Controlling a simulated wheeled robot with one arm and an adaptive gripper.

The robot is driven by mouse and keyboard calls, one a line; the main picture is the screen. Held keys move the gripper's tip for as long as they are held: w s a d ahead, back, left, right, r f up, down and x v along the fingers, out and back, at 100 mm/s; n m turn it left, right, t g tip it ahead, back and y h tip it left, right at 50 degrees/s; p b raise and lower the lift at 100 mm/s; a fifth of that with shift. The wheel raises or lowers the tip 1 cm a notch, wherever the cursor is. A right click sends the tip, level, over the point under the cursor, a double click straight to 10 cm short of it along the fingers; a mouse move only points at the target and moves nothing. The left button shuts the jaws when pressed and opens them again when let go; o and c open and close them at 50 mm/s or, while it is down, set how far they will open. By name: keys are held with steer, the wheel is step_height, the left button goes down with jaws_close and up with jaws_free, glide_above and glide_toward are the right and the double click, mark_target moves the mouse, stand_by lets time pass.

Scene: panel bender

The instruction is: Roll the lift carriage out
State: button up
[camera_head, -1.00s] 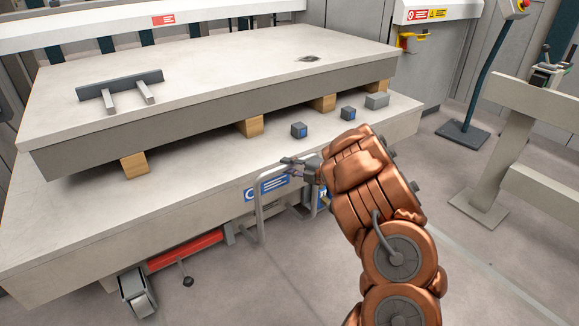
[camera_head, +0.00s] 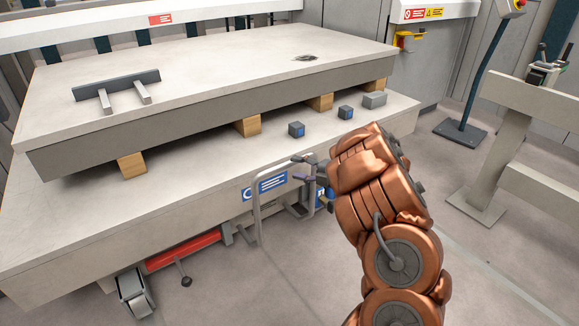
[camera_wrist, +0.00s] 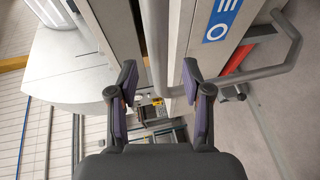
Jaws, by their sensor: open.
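The lift carriage is a low unit under the front of the big pale table, with a red beam (camera_head: 184,249) and a grey castor (camera_head: 135,293). A bent grey tube handle (camera_head: 257,212) rises at its front, and this handle also shows in the wrist view (camera_wrist: 288,50). My gripper (camera_head: 301,169) is at the handle's upper right end. In the wrist view my gripper (camera_wrist: 160,88) is open, with dark fingers and purple pads apart. The tube runs toward the gap between the fingertips; I cannot tell whether it lies between them. Much of the carriage is hidden under the table.
A thick pale slab (camera_head: 220,65) rests on wooden blocks (camera_head: 248,125) on the table (camera_head: 90,235). Small dark blocks (camera_head: 296,129) lie near its edge. A pale rail (camera_head: 505,150) stands at right. The floor (camera_head: 240,290) in front is clear.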

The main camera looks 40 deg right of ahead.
steer(key=v, duration=0.7)
steer(key=shift+r, duration=0.1)
stand_by(0.4)
steer(key=w+d+r+m+h+p, duration=0.3)
steer(key=d+r+h+p, duration=0.15)
steer(key=r, duration=0.55)
steer(key=w+d+r+m+h+p, duration=0.25)
steer(key=r+h+p, duration=0.3)
steer(key=r, duration=0.45)
steer(key=s+a+r+m+g+h+p, duration=0.1)
steer(key=s+r+m+g+h+p, duration=0.25)
steer(key=r, duration=0.55)
steer(key=s+a+r+m+g+h+p, duration=0.1)
steer(key=s+r+m+h+p, duration=0.1)
steer(key=r+m+p, duration=0.45)
steer(key=s+a+r+m+g+y+p, duration=0.2)
steer(key=s+a+p, duration=0.4)
steer(key=s+a, duration=0.5)
steer(key=s+a+r+m+g+y+p, duration=0.2)
steer(key=s+a+r+g+y+p, duration=0.2)
steer(key=s+a, duration=0.7)
steer(key=s+a+r+m+g+y+p, duration=0.2)
steer(key=s+a+g+p, duration=0.4)
steer(key=s+a+p, duration=0.4)
steer(key=a+r+y, duration=0.1)
steer(key=a, duration=0.5)
steer(key=shift+s+a+r, duration=0.35)
steer(key=shift+s+r, duration=0.05)
